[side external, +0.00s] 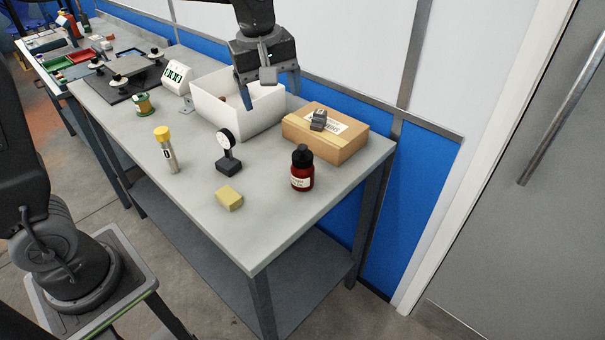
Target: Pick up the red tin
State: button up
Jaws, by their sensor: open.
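No object in view is clearly a red tin. A dark red bottle (302,176) with a black cap and a pale label stands upright on the grey bench, in front of the cardboard box. A small reddish-brown thing (222,99) shows inside the white open bin (222,118); it is too hidden to identify. My gripper (272,99) is open with its fingers pointing down, at the right part of the bin in the picture. A grey block shows between its fingers; I cannot tell whether it is part of the gripper. The bin's inside is mostly hidden.
A cardboard box (322,144) with a small grey object on top stands right of the bin. A dial gauge (227,150), yellow block (229,197), yellow-capped tube (166,150) and green spool (143,104) stand on the bench. The front right bench corner is clear.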

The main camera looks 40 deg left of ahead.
aim_at(302, 146)
jog(key=w+f+n, duration=0.1)
jog(key=w+f, duration=0.1)
jog(key=f, duration=0.2)
jog(key=w+d+f+n+g, duration=0.1)
jog(key=w+f+n, duration=0.1)
jog(key=f, duration=0.3)
jog(key=w+f+n, duration=0.2)
jog(key=w+f, duration=0.1)
jog(key=f, duration=0.1)
jog(key=shift+d+f+g, duration=0.25)
jog(key=shift+f+g, duration=0.05)
jog(key=shift+f, duration=0.05)
jog(key=shift+a+f, duration=0.15)
jog(key=shift+f, duration=1.15)
jog(key=shift+a+f, duration=0.1)
jog(key=shift+f, duration=1.2)
jog(key=shift+c, duration=0.5)
jog(key=c, duration=1.3)
